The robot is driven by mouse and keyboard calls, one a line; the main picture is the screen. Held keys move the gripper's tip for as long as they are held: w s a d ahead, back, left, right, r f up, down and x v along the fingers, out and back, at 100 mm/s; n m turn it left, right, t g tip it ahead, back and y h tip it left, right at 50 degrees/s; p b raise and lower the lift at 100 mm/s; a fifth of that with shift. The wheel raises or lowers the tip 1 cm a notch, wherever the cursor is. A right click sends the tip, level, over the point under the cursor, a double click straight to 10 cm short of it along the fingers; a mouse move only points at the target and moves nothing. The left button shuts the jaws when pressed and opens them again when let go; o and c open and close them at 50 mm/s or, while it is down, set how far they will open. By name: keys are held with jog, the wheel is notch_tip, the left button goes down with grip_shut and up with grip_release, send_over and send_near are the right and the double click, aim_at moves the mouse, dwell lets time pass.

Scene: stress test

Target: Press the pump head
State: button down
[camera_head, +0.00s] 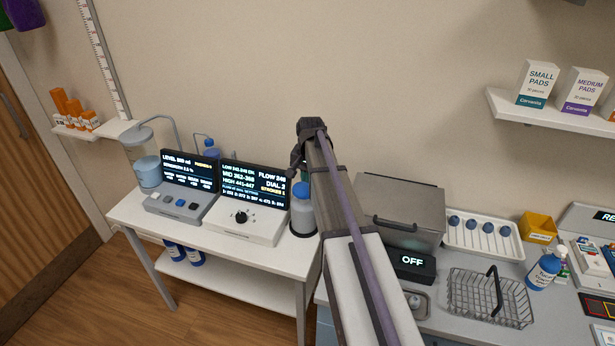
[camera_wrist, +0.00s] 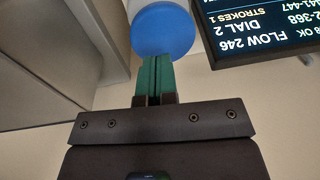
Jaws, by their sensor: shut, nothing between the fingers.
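A round blue pump head (camera_wrist: 163,30) shows at the top of the wrist view, with a pale body partly visible behind it. In the head view its blue top (camera_head: 301,190) sits on a pale blue-grey bottle (camera_head: 303,217) at the right end of the white table. My gripper (camera_wrist: 154,62) has teal fingers closed together and empty. The fingertips overlap the near edge of the blue head in the wrist view; I cannot tell whether they touch. In the head view my arm hides most of the gripper and part of the bottle.
A control box with a dial (camera_head: 242,217) and screen (camera_head: 254,184) reads FLOW 246, DIAL 2, STROKES 1. A button box (camera_head: 180,203) stands left of it. A metal-lidded box (camera_head: 400,205) and wire basket (camera_head: 488,298) are on the right counter.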

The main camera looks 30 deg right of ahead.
aim_at(306, 189)
notch_tip(306, 189, down, 3)
jog(key=shift+w+f+b, duration=0.15)
jog(key=shift+f+b, duration=0.05)
jog(key=shift+b, duration=0.7)
notch_tip(306, 189, down, 4)
jog(key=b, duration=0.4)
jog(key=shift+s+a+r, duration=0.1)
jog(key=shift+s+r, duration=0.1)
jog(key=shift+r, duration=0.05)
jog(key=shift+w+r+p, duration=0.1)
jog(key=shift+r+p, duration=0.4)
jog(key=shift+p, duration=0.25)
notch_tip(306, 189, up, 13)
jog(key=s+p, duration=0.1)
jog(key=p, duration=1.2)
jog(key=shift+d, duration=0.25)
